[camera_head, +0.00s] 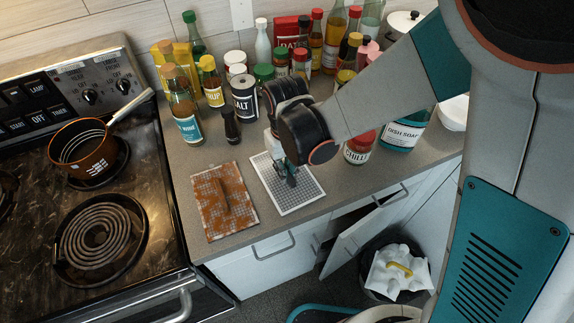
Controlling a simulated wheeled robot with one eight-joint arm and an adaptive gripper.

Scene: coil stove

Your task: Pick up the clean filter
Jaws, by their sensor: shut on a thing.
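The clean filter (300,200) is a white-framed rectangle with a fine grey mesh, lying on the counter. A second filter (222,205), brown and grimy, lies to its left, a narrow strip of counter between them. My gripper (288,178) is over the upper middle of the clean filter, its fingers pointing down and shut on it. The filter looks flat on or very close to the counter; I cannot tell if it is lifted. My wrist and fingers hide part of its upper edge and the grip point.
Several bottles and jars crowd the counter behind, with a salt can (245,100), a chilli jar (359,147) and dish soap (403,134) near my arm. The stove (140,225) with a copper pot (82,148) is left.

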